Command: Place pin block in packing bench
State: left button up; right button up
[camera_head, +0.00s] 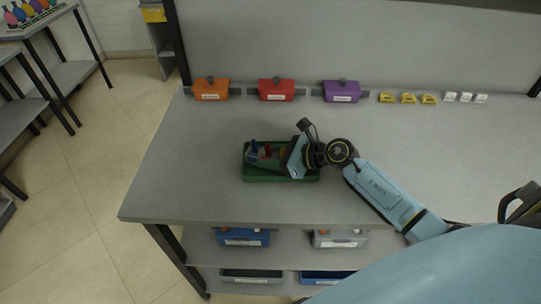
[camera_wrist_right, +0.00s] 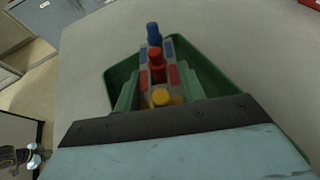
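The pin block (camera_wrist_right: 153,68) is a grey block with blue and red patches and upright blue, red and yellow pins. It sits in or just above a green tray (camera_head: 247,177) on the grey bench; its underside is hidden. In the head view the block (camera_head: 264,152) shows at the left of my right gripper (camera_head: 272,160). The right gripper's fingers lie along both sides of the block, seemingly touching it, and the wrist view shows them close against it. The tray also shows in the right wrist view (camera_wrist_right: 119,83). My left gripper is not in view.
Orange (camera_head: 211,91), red (camera_head: 276,91) and purple (camera_head: 341,92) bins line the bench's back, with small yellow (camera_head: 408,98) and white (camera_head: 465,97) pieces to their right. Blue (camera_head: 242,238) and grey (camera_head: 338,239) bins stand on the shelf below. The bench top (camera_head: 190,160) left of the tray is clear.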

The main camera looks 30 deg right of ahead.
jog(key=o, duration=0.4)
jog(key=shift+r, duration=0.2)
jog(key=v, duration=1.2)
jog(key=shift+r, duration=0.1)
